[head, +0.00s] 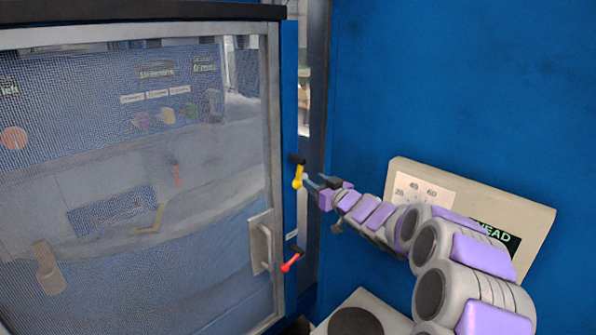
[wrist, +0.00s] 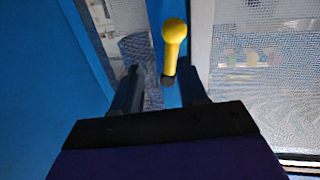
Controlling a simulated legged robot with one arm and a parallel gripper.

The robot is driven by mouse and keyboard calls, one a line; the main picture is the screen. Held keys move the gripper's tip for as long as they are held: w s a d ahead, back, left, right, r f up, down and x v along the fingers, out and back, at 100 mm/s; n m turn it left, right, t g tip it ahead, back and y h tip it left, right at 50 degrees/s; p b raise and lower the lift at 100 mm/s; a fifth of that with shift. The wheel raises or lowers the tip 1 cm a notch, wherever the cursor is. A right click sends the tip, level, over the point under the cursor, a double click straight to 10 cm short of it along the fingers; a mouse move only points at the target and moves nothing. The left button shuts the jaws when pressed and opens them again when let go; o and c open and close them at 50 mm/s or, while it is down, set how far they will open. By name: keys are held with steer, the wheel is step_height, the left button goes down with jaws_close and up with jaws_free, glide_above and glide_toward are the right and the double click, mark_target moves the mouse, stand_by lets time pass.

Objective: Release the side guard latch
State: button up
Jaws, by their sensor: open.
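A yellow lever (head: 298,177) with a dark pivot hangs down on the blue post beside the mesh guard door (head: 150,290). A red lever (head: 291,262) sits lower on the same post, slanting down to the left. Which one is the side guard latch cannot be told. My gripper (head: 311,183) is open and close to the yellow lever, on its right in the head view. In the wrist view, the yellow lever (wrist: 174,35) shows ahead of my gripper (wrist: 160,82), with its dark end between the fingers. Contact cannot be made out.
A pale door handle (head: 262,245) is on the guard's right edge. A blue wall (head: 460,80) stands to the right, with a cream gauge and display panel (head: 535,225) behind my arm. A pale box with a dark round top (head: 356,321) is below.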

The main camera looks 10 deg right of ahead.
steer(key=p+v, duration=0.1)
steer(key=v, duration=1)
steer(key=shift+s, duration=0.35)
stand_by(0.9)
